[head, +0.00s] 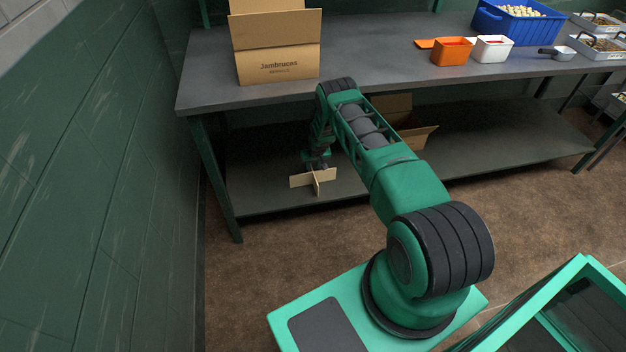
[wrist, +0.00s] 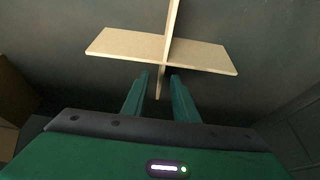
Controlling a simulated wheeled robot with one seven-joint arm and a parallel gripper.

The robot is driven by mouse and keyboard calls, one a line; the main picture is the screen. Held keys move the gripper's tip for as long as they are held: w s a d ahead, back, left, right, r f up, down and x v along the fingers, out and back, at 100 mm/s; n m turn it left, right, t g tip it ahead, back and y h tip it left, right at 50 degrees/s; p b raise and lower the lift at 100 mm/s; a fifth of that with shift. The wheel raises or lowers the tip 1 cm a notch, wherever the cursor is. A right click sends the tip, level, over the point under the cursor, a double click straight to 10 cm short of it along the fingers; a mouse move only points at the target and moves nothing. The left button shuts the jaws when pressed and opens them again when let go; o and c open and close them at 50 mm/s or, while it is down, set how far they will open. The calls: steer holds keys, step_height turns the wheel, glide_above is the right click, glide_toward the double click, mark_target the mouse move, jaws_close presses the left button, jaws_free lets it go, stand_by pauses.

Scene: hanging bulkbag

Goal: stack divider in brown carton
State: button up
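The divider (head: 314,182) is a cross of two tan cardboard panels standing at the lower shelf, below my gripper. In the wrist view the divider (wrist: 130,44) is just ahead of my gripper (wrist: 161,75). The two green fingers are apart, one on each side of one panel, with a small gap visible on both sides. In the head view my gripper (head: 317,163) is small and partly dark. A brown carton (head: 279,66) with "Jambrucas" printed on it stands on the tabletop, flaps up; its inside is hidden. Another brown carton (head: 418,137) is on the lower shelf, partly behind my arm.
The grey tabletop (head: 370,65) overhangs the dark lower shelf (head: 480,150). An orange tub (head: 451,51), a white tub (head: 491,49), a scoop (head: 557,53) and a blue crate (head: 487,22) stand right on the table. A green wall (head: 90,150) is close on the left.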

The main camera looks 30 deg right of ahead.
mark_target(313, 178)
steer(key=shift+x, duration=2.15)
steer(key=shift+s, duration=0.1)
steer(key=shift+a, duration=0.1)
jaws_close()
